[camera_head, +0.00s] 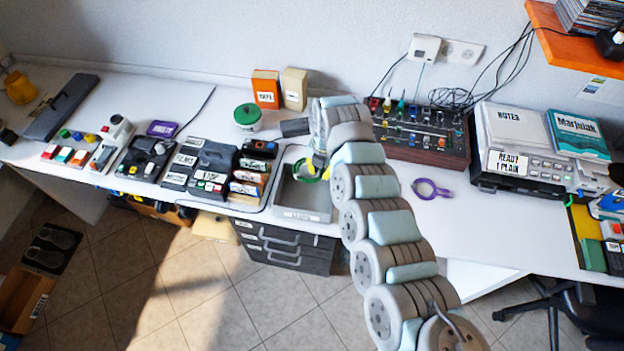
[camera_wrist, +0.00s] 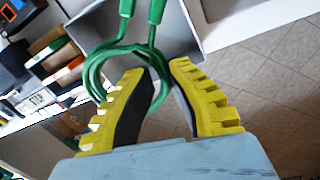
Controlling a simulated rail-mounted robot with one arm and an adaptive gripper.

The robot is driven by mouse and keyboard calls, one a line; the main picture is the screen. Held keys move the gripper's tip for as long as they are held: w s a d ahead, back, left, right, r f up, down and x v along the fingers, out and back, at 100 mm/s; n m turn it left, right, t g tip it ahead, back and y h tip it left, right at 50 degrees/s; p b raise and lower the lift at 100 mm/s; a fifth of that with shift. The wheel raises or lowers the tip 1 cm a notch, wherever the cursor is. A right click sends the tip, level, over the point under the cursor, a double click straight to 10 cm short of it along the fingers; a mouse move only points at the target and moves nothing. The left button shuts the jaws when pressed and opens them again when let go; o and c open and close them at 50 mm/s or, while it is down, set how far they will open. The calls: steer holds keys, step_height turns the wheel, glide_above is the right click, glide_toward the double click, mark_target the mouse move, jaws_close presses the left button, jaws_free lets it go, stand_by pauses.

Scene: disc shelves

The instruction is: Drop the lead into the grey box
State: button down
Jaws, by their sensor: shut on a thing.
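The lead is a green coiled cable with green plugs (camera_wrist: 156,12). My gripper (camera_wrist: 164,70) has yellow ribbed fingers and is shut on the coil of the lead. Part of the loop hangs out to the left of the fingers in the wrist view. In the head view the green lead (camera_head: 299,172) shows small beside my gripper (camera_head: 318,164), above the grey box (camera_head: 303,214). The grey box is an open tray at the table's front edge. In the wrist view the box (camera_wrist: 186,32) lies behind the lead. My arm hides part of the box's right side.
A purple lead (camera_head: 431,188) lies on the white table to the right. Labelled black devices and small boxes (camera_head: 247,176) stand just left of the grey box. A green-lidded jar (camera_head: 247,117) is behind it. Black drawers (camera_head: 288,248) stand below the table edge.

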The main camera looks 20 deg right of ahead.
mark_target(321, 172)
steer(key=shift+a, duration=0.2)
steer(key=shift+f+b, duration=2.3)
steer(key=shift+f, duration=0.65)
steer(key=c, duration=1.1)
jaws_free()
steer(key=r, duration=1.2)
steer(key=shift+s+d, duration=0.2)
steer(key=shift+d, duration=0.1)
